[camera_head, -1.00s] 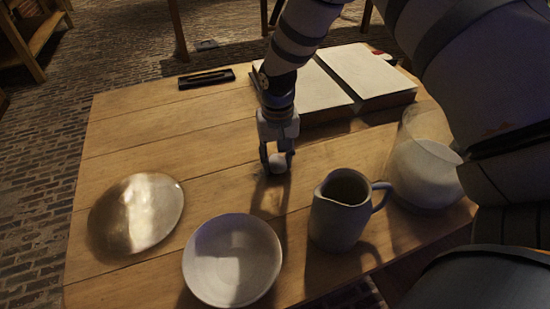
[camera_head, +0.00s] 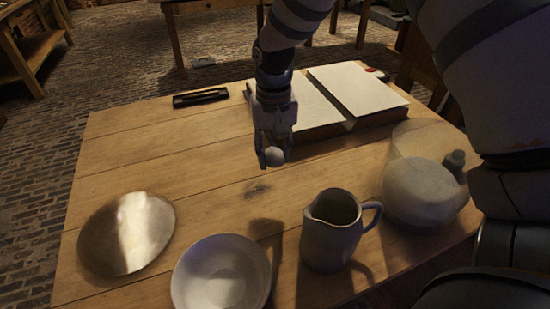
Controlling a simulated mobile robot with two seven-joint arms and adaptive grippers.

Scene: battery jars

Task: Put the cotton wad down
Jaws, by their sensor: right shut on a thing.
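The cotton wad (camera_head: 274,157) is a small pale ball between the fingertips of my right gripper (camera_head: 270,148). The gripper points down and is shut on the wad. The wad seems to be above the wooden table (camera_head: 150,155), and the gripper's shadow falls on the boards nearer the camera. The exact height cannot be told. My left gripper is not in view.
A round metallic plate (camera_head: 127,233), a white bowl (camera_head: 222,275) and a grey jug (camera_head: 334,230) stand nearer the camera. A pale jar (camera_head: 425,190) is at right. An open book (camera_head: 355,88) and a dark tray (camera_head: 200,97) lie behind. The middle boards are clear.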

